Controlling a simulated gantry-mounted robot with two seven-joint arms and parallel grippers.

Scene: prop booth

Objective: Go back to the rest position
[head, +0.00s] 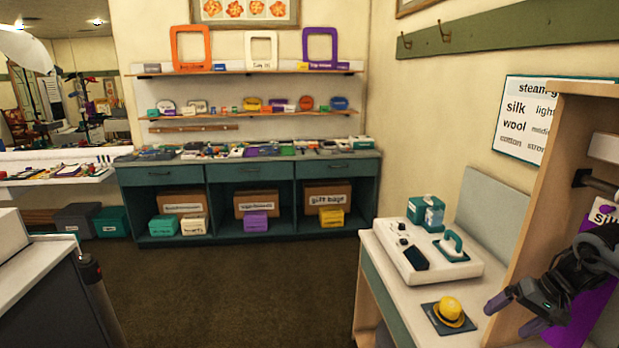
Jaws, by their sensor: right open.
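My right gripper (514,315) comes in at the right edge of the head view. Its two purple-tipped fingers stand apart with nothing between them, and they point left. It is in front of the wooden cabinet (541,190) and right of the small yellow hat (450,308). A purple panel, partly hidden by the gripper, shows behind it. My left gripper is not in view.
A white side table (400,284) carries a white console (424,256), a teal box (426,212) and the hat on a dark mat. A teal counter (220,211) with shelves above stands at the back. The brown floor between is clear. A grey-sided counter is at left.

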